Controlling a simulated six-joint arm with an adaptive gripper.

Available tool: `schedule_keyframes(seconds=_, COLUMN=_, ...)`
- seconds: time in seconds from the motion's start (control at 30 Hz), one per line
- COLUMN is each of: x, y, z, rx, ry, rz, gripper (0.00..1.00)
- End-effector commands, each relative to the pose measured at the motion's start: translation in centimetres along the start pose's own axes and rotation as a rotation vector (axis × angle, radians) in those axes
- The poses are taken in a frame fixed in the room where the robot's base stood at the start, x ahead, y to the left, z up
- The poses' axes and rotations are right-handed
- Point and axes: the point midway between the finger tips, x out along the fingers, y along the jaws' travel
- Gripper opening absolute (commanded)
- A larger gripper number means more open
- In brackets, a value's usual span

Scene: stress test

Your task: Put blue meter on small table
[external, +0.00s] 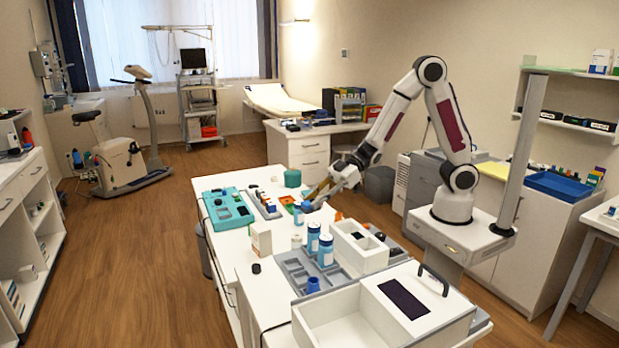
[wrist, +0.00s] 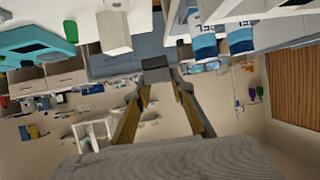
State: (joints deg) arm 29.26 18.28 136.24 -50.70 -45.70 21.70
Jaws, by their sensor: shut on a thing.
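My gripper (external: 312,197) is low over the far part of the white counter. Its yellow-lined fingers also show in the wrist view (wrist: 164,90). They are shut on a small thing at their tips. In the external view a small blue piece (external: 306,206) shows at the fingertips and seems to be the blue meter, mostly hidden. In the wrist view a dark grey block (wrist: 156,68) shows at the fingertips; its blue side is not clear. A white-topped table (external: 592,222) on grey legs stands at the right edge and may be the small table, far from my gripper.
Blue-labelled bottles (external: 326,250), a white box (external: 261,240) and a grey tray (external: 300,272) stand on the near counter. A teal case (external: 226,210) lies to the left. A large white handled case (external: 335,320) fills the front. Wooden floor (external: 540,290) is free at right.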

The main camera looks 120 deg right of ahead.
Motion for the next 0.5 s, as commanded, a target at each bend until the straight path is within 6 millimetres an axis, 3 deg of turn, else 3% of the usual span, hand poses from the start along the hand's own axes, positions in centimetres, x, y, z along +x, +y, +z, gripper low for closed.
schedule_keyframes(seconds=0.23, x=1.2, y=8.3, z=-1.0, rx=0.083, ry=0.001, rz=0.172, gripper=0.02)
schedule_keyframes(seconds=0.5, x=1.2, y=17.5, z=-1.0, rx=0.179, ry=0.000, rz=0.371, gripper=0.02)
